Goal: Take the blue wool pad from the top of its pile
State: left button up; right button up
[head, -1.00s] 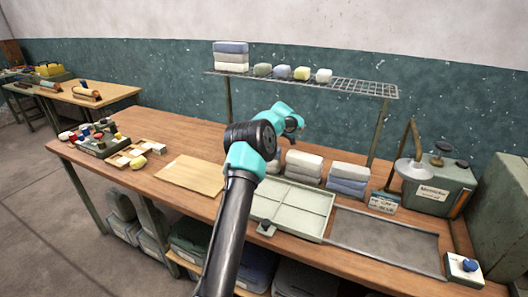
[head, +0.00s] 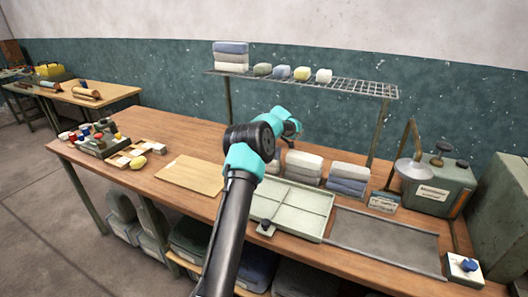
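A blue pad (head: 231,47) lies on top of a pile on the wire shelf's left end, with a grey pad (head: 231,58) and a white pad (head: 231,67) under it. On the bench, another pile has a white pad (head: 349,171) on top and blue pads (head: 346,187) below. My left arm rises from the bottom, and its wrist is over the bench, below and right of the shelf pile. Its gripper fingers are hidden or too small to make out. My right gripper is not in view.
The wire shelf (head: 365,88) also holds several small blocks. A pale divided tray (head: 300,207), a white pad pile (head: 304,160) and a grey mat (head: 385,240) are on the bench. A wooden board (head: 190,175) lies left of my arm.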

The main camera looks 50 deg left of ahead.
pick_arm(q)
jog(key=shift+f, duration=0.15)
dwell(0.3)
jog(key=shift+c, duration=0.4)
jog(key=c, duration=0.9)
